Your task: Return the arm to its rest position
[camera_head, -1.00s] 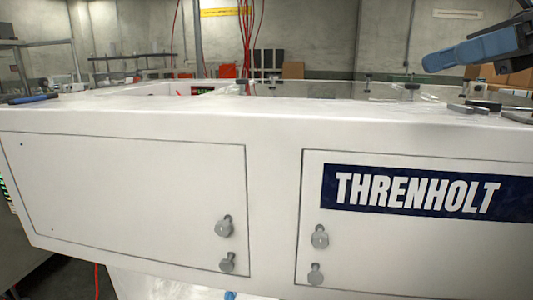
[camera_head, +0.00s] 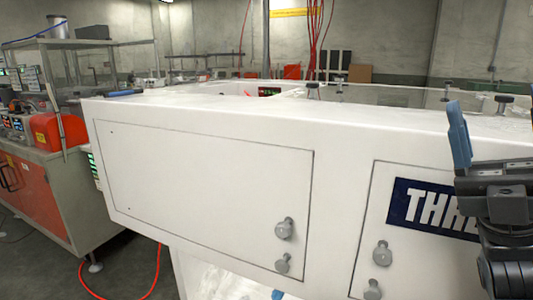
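My gripper (camera_head: 493,112) shows at the right edge, in front of the white cabinet (camera_head: 200,190). Its blue fingers point up and stand apart. One finger is in full view and the other is cut by the picture's edge. I see nothing held between them. The dark wrist below covers part of the THRENHOLT sign (camera_head: 425,206) on the cabinet's front.
A workbench with an orange-red device (camera_head: 62,132) stands at the left. A red hose (camera_head: 157,262) crosses the floor between them.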

